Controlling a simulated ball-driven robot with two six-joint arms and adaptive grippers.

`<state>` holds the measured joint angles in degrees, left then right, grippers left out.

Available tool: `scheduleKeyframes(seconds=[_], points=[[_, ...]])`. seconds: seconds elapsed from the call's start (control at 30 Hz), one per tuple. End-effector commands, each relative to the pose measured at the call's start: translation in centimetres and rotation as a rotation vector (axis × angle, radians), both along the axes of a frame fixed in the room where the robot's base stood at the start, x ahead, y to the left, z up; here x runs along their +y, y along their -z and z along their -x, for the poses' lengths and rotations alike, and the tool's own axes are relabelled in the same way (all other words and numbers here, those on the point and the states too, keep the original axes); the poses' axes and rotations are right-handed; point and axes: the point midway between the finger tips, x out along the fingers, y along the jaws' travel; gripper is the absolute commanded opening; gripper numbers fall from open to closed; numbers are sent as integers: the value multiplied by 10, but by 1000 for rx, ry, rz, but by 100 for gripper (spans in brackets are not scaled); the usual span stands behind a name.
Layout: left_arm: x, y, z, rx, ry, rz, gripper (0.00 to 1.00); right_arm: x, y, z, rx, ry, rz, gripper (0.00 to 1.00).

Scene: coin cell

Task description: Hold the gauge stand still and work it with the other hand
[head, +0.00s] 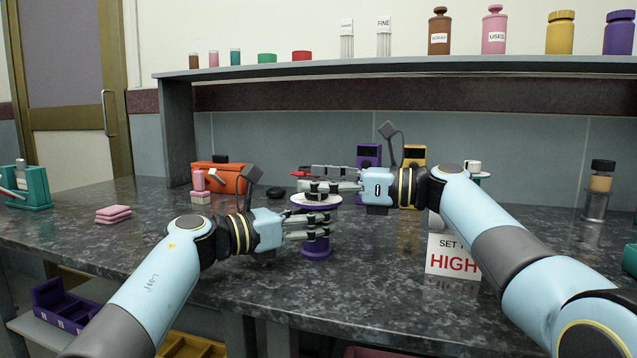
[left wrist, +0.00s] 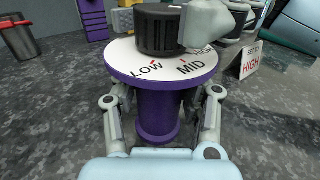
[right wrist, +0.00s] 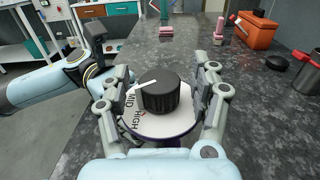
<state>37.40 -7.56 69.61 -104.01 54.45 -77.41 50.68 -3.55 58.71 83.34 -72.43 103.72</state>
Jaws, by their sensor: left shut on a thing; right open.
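The gauge stand (head: 317,246) is a purple pedestal with a white round dial plate (left wrist: 124,62) marked LOW, MID and HIGH. A black knob (right wrist: 164,99) with a white pointer (right wrist: 141,83) sits on top. In the right wrist view the pointer is toward the left, on the MID side away from HIGH; its exact mark is hard to tell. My left gripper (head: 327,226) is shut on the purple stem (left wrist: 156,112) below the plate. My right gripper (right wrist: 164,80) is open, its fingers either side of the knob with gaps. In the head view its fingers partly hide the knob.
A card reading HIGH (head: 453,262) stands on the counter at right, its upper line partly covered by my right arm. An orange box (head: 219,178), pink blocks (head: 113,214) and a black disc (head: 276,193) stand left of the stand. Dark front counter is clear.

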Motion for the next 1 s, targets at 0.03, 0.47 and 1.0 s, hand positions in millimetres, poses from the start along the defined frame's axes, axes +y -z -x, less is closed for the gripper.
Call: scheduleKeyframes(seconds=[0.03,0.47,1.0], points=[[0,1,0,2,0,-1,1,0,0,0,0,0,0,63],[0,1,0,2,0,-1,1,0,0,0,1,1,0,12],[0,1,0,0,2,-2,1,0,1,-4,3,-185,3,4]])
